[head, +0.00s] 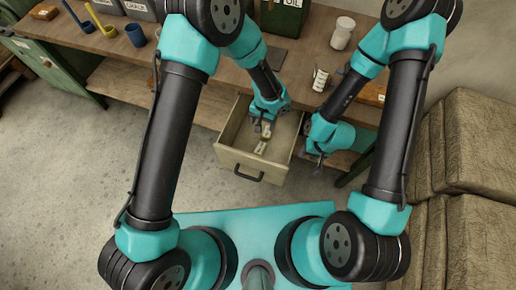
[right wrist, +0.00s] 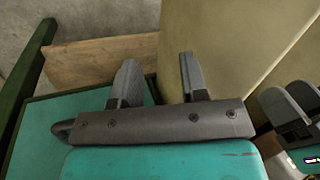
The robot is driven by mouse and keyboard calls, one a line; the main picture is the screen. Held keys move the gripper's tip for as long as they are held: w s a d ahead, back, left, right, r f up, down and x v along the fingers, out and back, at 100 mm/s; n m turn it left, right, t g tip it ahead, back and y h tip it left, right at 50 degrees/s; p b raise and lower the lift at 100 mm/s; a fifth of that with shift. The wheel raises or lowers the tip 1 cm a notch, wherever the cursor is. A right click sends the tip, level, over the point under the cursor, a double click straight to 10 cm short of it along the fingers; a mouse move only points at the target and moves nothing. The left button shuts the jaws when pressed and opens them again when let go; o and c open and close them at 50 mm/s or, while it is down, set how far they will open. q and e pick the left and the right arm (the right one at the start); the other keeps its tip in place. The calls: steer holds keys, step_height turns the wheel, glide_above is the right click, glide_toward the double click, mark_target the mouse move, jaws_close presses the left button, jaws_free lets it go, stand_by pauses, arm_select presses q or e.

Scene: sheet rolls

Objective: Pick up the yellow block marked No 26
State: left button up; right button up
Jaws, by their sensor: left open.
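An open drawer (head: 241,162) holds small pale yellowish pieces, one of them (head: 261,147) near its middle. No marking is readable, so I cannot tell which is the yellow block marked No 26. My left gripper (head: 264,128) is open and reaches down into the drawer, just behind that piece; its fingers partly hide what lies between them. My right gripper (head: 318,160) is outside the drawer, by its right side. In the right wrist view its two fingers (right wrist: 160,80) stand apart with nothing held, and a beige panel (right wrist: 215,45) lies beyond them.
The workbench (head: 300,55) behind carries a white jar (head: 342,33), a striped cup (head: 320,79), a blue cup (head: 135,35) and bins. A green cabinet (head: 55,70) is at left. Brown padded sacks or cushions (head: 480,150) stand at right. Floor in front of the drawer is partly clear.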

arm_select(q)
glide_above(260, 148)
steer(key=f, duration=0.7)
steer(key=w+f, duration=0.1)
steer(key=f, duration=0.3)
steer(key=shift+d+f, duration=0.1)
steer(key=shift+f, duration=0.1)
steer(key=shift+s+f, duration=0.1)
steer(key=shift+f, duration=0.2)
steer(key=shift+f, duration=0.1)
steer(key=shift+s+f, duration=0.15)
steer(key=shift+f, duration=1.1)
steer(key=shift+s+f, duration=0.15)
steer(key=shift+f, duration=1.1)
steer(key=c, duration=1)
steer(key=shift+r, duration=0.1)
